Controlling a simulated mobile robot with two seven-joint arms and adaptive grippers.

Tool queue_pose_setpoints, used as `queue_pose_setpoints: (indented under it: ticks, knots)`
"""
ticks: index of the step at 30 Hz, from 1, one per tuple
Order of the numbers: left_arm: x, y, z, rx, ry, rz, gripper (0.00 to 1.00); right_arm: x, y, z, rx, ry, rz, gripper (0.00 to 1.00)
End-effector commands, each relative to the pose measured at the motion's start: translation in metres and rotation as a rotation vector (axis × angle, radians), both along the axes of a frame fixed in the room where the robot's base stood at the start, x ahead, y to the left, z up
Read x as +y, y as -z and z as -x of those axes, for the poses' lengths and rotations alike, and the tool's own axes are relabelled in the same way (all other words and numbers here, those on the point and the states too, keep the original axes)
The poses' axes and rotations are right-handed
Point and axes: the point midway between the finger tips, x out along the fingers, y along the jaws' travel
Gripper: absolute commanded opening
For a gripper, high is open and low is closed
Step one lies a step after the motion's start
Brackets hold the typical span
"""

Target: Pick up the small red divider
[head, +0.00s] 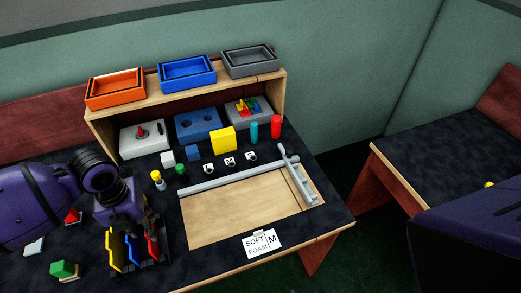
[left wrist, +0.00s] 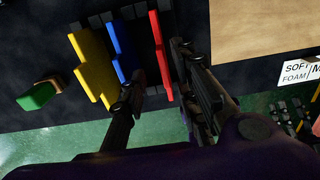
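The red divider (head: 153,249) stands upright in a dark slotted rack (head: 165,262), to the right of the blue and yellow dividers. In the left wrist view the red divider (left wrist: 160,55) is a thin strip. My left gripper (head: 148,218) is above the rack; in the left wrist view its fingers (left wrist: 158,65) are apart, one on each side of the red divider. I cannot tell whether either finger touches it. The blue divider (left wrist: 121,45) and yellow divider (left wrist: 91,65) are left of it.
A wooden panel (head: 225,225) with grey rails lies right of the rack, beside a "SOFT FOAM M" card (head: 262,243). A green block (head: 65,269) is at the left. Orange, blue and grey trays sit on the back shelf (head: 150,97).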

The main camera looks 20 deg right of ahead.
Motion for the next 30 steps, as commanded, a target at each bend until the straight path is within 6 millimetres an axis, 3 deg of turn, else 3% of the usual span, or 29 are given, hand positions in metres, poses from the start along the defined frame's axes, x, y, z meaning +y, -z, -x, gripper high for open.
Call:
queue_pose_setpoints:
  ticks: [11, 18, 28, 30]
  knots:
    - [-0.003, 0.036, -0.002, 0.001, 0.000, 0.000, 0.28, 0.004, 0.002, 0.002, 0.008, 0.010, -0.009, 0.40]
    - [-0.006, 0.071, -0.005, 0.001, 0.000, 0.000, 0.28, 0.003, 0.002, 0.005, 0.013, 0.010, -0.008, 0.40]
    - [-0.006, 0.078, -0.005, -0.001, -0.001, 0.000, 0.28, 0.000, 0.002, 0.006, 0.013, 0.001, -0.002, 0.40]
    - [-0.006, 0.078, -0.005, -0.001, -0.001, 0.000, 0.19, 0.000, 0.001, 0.006, 0.013, 0.000, 0.000, 0.40]
